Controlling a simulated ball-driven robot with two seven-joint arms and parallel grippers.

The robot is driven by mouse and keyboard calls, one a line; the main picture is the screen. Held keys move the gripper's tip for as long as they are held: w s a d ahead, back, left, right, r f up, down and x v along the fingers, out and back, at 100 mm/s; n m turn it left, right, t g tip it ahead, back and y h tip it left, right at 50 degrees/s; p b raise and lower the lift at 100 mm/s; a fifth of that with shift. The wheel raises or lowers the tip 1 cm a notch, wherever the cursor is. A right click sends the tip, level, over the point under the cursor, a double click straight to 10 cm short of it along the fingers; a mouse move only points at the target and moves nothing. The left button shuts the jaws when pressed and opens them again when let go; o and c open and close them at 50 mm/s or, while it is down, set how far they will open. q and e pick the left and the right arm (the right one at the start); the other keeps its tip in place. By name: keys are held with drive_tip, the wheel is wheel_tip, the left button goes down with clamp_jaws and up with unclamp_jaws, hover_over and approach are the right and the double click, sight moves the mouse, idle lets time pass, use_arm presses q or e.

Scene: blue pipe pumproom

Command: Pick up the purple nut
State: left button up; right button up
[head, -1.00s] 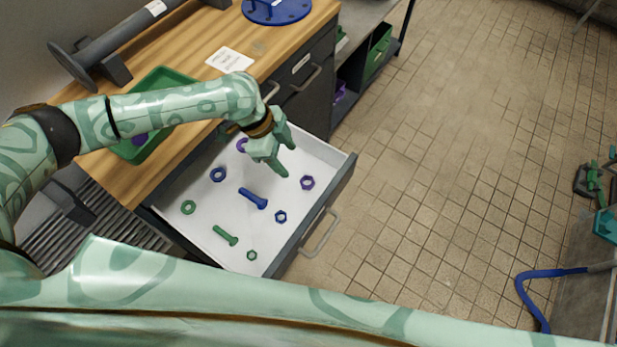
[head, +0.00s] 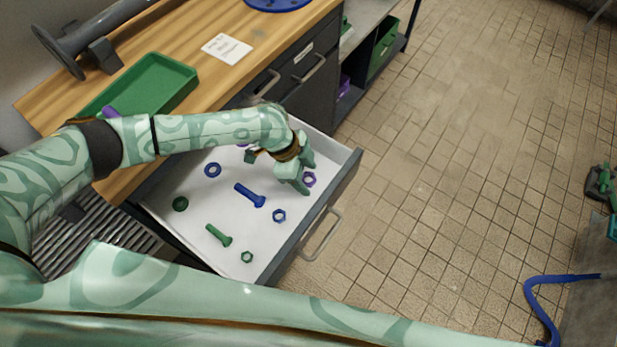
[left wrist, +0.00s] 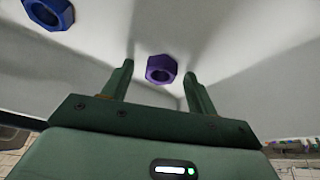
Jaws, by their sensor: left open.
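The purple nut (head: 310,179) lies on the white floor of the open drawer (head: 190,232), near its front right corner. My left gripper (head: 306,178) is over that corner, right by the nut, and partly covers it in the head view. In the left wrist view the purple nut (left wrist: 161,69) shows between the two open fingers (left wrist: 158,80), near their tips. I see no contact with either finger. My left gripper is open and empty. My right gripper is not in view.
A blue nut (head: 279,216), a blue bolt (head: 250,195), a green bolt (head: 218,235), a green nut (head: 247,257) and rings lie in the drawer. The drawer's front wall with its handle (head: 322,236) is close to the gripper. A green tray (head: 150,84) stands on the wooden bench.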

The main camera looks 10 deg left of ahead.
use_arm(q)
drive_tip(key=c, duration=1.1)
drive_tip(key=shift+r, duration=0.1)
